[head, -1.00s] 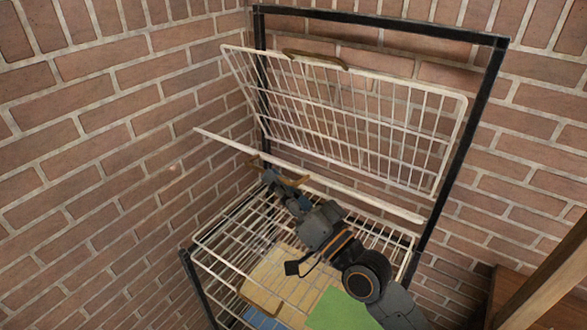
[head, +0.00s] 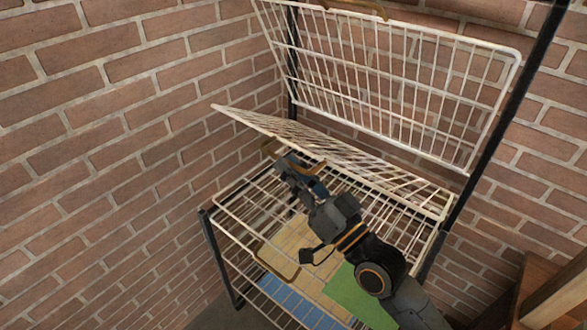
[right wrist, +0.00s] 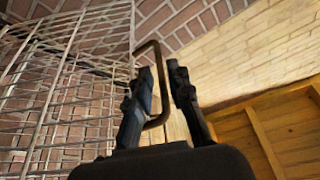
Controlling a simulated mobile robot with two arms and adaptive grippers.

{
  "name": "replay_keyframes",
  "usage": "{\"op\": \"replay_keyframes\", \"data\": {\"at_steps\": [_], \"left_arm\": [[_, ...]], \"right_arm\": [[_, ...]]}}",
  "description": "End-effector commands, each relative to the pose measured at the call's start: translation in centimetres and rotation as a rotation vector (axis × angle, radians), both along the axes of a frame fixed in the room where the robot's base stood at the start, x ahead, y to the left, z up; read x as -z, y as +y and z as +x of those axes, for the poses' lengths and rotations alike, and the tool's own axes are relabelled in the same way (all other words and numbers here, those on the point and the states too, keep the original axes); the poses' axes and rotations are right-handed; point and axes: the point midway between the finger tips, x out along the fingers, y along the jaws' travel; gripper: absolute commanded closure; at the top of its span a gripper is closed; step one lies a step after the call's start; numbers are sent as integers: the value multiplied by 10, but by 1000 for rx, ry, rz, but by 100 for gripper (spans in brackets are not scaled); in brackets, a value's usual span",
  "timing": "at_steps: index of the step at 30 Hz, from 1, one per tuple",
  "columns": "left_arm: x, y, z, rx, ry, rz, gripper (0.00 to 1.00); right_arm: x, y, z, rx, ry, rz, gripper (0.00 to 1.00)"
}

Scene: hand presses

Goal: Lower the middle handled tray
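The middle tray (head: 370,172) is a white wire grid, tilted, between the raised upper tray and the flat lower tray in the head view. Its brown handle (head: 316,167) is on its near edge. My right gripper (head: 284,165) is at this handle. In the right wrist view, the brown handle loop (right wrist: 165,95) passes around the left finger, with one bar between the two fingers. The fingers of my right gripper (right wrist: 165,72) stand apart with a gap. Whether they touch the handle is unclear. My left gripper is not in view.
The upper wire tray (head: 400,85) is raised steeply against the brick wall. The lower wire tray (head: 240,215) lies flat, with coloured sheets under or on it. A black frame post (head: 500,130) stands right of the trays. Wooden furniture (head: 550,290) is at lower right.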

Motion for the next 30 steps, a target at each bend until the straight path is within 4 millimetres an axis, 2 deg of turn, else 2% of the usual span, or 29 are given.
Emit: {"op": "replay_keyframes", "data": {"at_steps": [13, 24, 30], "left_arm": [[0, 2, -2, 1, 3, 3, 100], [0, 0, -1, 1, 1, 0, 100], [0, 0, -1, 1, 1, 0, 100]], "right_arm": [[4, -6, -6, 0, 1, -1, 69], [30, -55, -53, -1, 4, -5, 69], [39, -75, -72, 0, 2, -2, 69]]}}
